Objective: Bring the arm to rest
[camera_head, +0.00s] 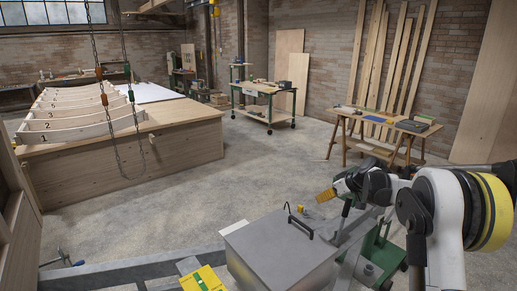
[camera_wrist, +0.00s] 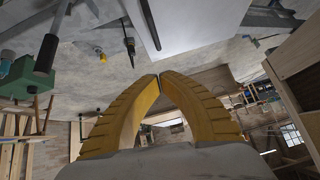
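My gripper (camera_head: 326,195) is at the end of my arm at the right of the head view, above the far right part of a grey metal box. In the wrist view, my gripper (camera_wrist: 160,76) shows its two yellow ribbed fingers, with tips together and nothing between them. It is shut and empty. The arm is bent and held up, clear of the box as far as I can tell. No other object is named by the task.
The grey metal box (camera_head: 275,255) with a black handle stands close in front. A yellow card (camera_head: 203,280) lies at its left. A wooden trestle table (camera_head: 385,128) stands behind my arm. A large wooden bench (camera_head: 130,160) is at left. Concrete floor (camera_head: 270,170) between is clear.

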